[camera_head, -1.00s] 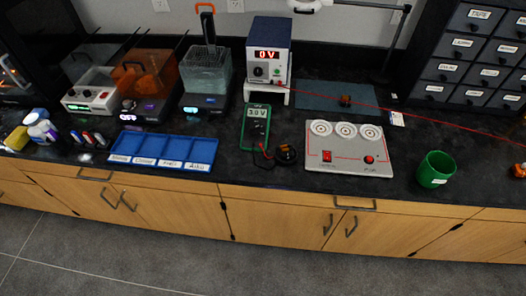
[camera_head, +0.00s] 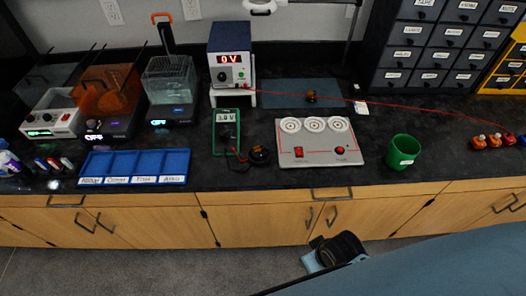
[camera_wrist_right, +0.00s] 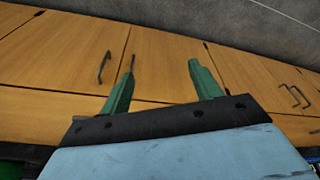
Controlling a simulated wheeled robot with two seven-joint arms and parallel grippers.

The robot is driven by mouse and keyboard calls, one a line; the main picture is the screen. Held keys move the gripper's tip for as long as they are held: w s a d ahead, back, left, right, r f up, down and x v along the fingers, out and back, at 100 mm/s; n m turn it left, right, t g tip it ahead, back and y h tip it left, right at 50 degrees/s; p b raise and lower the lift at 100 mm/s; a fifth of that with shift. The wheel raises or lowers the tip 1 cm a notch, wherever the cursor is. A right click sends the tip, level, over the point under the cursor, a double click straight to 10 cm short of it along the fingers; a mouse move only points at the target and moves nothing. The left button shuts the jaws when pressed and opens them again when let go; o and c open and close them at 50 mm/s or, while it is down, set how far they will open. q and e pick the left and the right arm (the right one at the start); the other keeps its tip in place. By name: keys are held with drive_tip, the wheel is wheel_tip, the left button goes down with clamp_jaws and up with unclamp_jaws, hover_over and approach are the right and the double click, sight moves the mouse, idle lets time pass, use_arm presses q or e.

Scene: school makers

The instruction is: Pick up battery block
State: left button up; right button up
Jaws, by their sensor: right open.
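I cannot tell for sure which thing is the battery block. A small dark and orange piece (camera_head: 311,97) lies on the blue-grey mat (camera_head: 285,93). A round black piece (camera_head: 259,155) sits beside the green multimeter (camera_head: 227,132), which reads 3.0 V. Several small orange and red pieces (camera_head: 494,141) stand at the right of the counter. My right gripper (camera_wrist_right: 159,68) shows in the right wrist view with its two green fingers apart and nothing between them, before the wooden cabinet doors. My left gripper is not in view.
A grey panel with three round sockets (camera_head: 352,155), a green cup (camera_head: 403,152) and a blue divided tray (camera_head: 135,168) stand near the counter's front edge. A power supply (camera_head: 230,60) reads 0 V. A red line crosses the counter. Drawers (camera_head: 435,55) stand at the back right.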

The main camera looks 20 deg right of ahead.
drive_tip(key=w+r+t, duration=0.2)
drive_tip(key=w+r, duration=0.2)
drive_tip(key=r, duration=0.8)
drive_tip(key=m+t+y, duration=0.1)
drive_tip(key=t, duration=0.8)
approach(260, 151)
drive_tip(key=b+x, duration=0.1)
drive_tip(key=b, duration=0.1)
drive_tip(key=b+x, duration=0.3)
drive_tip(key=shift+w+d+r+b, duration=0.1)
drive_tip(key=shift+d+r+b, duration=0.05)
drive_tip(key=shift+r+b, duration=0.2)
drive_tip(key=shift+w+f+b, duration=0.25)
drive_tip(key=shift+w+b, duration=0.1)
drive_tip(key=shift+b, duration=0.1)
drive_tip(key=shift+w+a+f+b, duration=0.25)
drive_tip(key=shift+w+f+b, duration=0.3)
drive_tip(key=shift+w+b, duration=0.4)
drive_tip(key=shift+b+x, duration=0.95)
drive_tip(key=shift+b, duration=0.1)
drive_tip(key=shift+w, duration=0.1)
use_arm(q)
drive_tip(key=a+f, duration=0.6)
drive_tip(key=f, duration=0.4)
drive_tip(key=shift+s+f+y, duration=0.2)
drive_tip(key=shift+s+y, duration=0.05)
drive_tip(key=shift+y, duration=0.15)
